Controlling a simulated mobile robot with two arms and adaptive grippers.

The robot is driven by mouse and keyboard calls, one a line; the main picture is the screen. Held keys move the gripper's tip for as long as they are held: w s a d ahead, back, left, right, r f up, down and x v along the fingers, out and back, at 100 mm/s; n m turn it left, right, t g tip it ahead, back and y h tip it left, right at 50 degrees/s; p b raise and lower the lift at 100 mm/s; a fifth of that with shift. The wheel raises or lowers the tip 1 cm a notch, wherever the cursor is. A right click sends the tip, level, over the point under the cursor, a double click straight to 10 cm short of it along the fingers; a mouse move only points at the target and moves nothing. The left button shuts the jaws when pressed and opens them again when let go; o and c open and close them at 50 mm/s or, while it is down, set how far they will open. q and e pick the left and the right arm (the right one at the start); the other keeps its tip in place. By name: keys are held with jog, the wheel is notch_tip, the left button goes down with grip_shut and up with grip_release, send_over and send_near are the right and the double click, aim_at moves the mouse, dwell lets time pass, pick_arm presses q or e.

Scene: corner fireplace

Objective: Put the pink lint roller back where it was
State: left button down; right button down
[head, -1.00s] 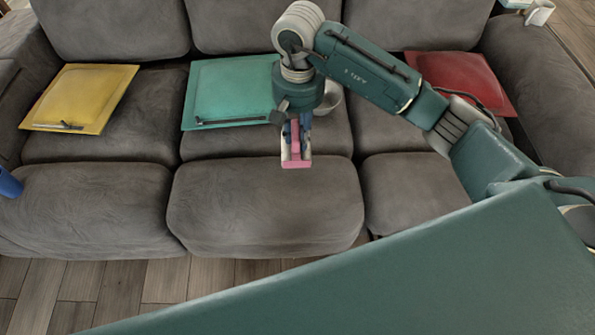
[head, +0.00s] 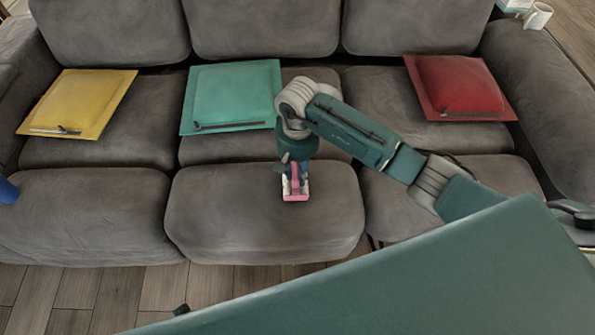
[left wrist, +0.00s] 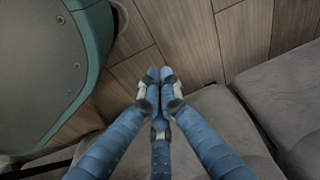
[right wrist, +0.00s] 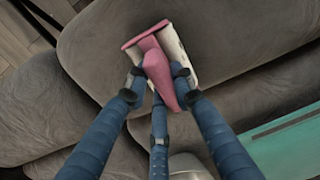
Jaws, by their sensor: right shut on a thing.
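The pink lint roller (head: 295,188) is in my right gripper (head: 294,175), in front of the middle sofa seat in the head view. In the right wrist view the lint roller (right wrist: 160,65) has a pink handle running between the fingers, and its wide pink and white head points away from them. My right gripper (right wrist: 158,85) is shut on the handle. The grey sofa (head: 235,225) is beneath; I cannot tell whether the roller touches it. My left gripper (left wrist: 159,75) is shut and empty above the wooden floor beside the sofa.
A yellow cushion (head: 80,100), a teal cushion (head: 232,90) and a red cushion (head: 460,82) lie along the sofa, each with a thin dark item at its front edge. A pale rounded object (right wrist: 188,165) shows partly in the right wrist view. A white mug (head: 538,15) stands at the back right.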

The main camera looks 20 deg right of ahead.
jog(key=c, duration=1.5)
grip_release()
pick_arm(q)
jog(key=shift+r, duration=0.2)
pick_arm(e)
jog(key=shift+r, duration=0.1)
notch_tip(320, 180, up, 11)
jog(key=shift+f+p, duration=0.1)
jog(key=shift+p, duration=0.3)
pick_arm(q)
jog(key=shift+s+a+f, duration=0.15)
jog(key=shift+s+f, duration=1.1)
jog(key=shift+f, duration=0.3)
pick_arm(e)
jog(key=shift+r, duration=0.55)
pick_arm(q)
jog(key=shift+w, duration=0.1)
